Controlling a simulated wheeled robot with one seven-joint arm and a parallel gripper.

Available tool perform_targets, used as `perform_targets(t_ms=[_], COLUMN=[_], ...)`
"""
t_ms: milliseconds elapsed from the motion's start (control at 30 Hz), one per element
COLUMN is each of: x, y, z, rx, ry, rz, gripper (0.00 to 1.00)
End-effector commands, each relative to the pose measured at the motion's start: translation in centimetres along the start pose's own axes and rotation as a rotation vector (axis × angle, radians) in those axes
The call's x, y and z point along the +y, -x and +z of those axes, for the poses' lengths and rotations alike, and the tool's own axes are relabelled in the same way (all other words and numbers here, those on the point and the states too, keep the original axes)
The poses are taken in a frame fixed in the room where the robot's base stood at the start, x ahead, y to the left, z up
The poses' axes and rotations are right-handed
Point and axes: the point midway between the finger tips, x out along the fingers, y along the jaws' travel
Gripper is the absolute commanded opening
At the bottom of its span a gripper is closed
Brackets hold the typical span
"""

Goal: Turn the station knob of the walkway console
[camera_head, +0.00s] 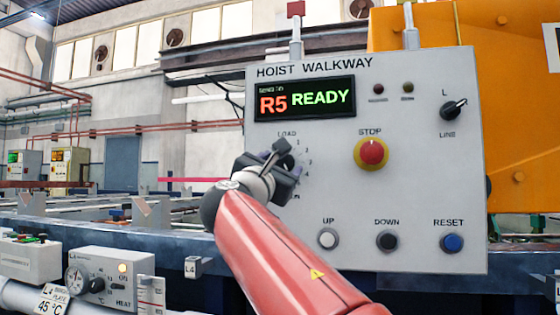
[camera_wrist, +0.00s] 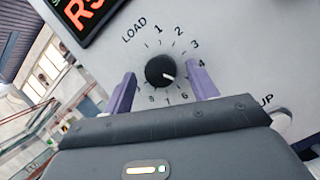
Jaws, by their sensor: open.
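The walkway console (camera_head: 330,205) is a pale grey panel headed HOIST WALKWAY, with a display (camera_head: 304,99) reading R5 READY. Its station knob (camera_wrist: 160,70) is round and black, under the word LOAD in a ring of numbers. Its white pointer aims at lower right, just past 4, where the right finger covers the scale. My gripper (camera_wrist: 162,78) is open, with one purple finger on each side of the knob. I cannot tell whether either finger touches it. In the head view my gripper (camera_head: 272,160) hides much of the dial.
On the same panel are a red STOP button (camera_head: 371,152), a LINE switch (camera_head: 453,110), and UP (camera_head: 328,238), DOWN (camera_head: 387,241) and RESET (camera_head: 452,243) buttons. A heater box (camera_head: 115,277) stands lower left. Metal rails and tanks run behind at left.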

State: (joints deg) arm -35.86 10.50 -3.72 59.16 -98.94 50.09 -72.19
Motion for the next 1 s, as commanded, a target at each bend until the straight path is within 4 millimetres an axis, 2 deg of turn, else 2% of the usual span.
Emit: perform_targets(t_ms=[300,633,1000], x=[-0.05,-0.05,0.10], y=[-0.37,-0.35,-0.37], z=[-0.06,-0.04,0.03], rx=[0.001,0.001,-0.005], ry=[-0.001,-0.001,-0.074], rz=[-0.001,0.000,-0.028], gripper=[0.58,0.15,0.14])
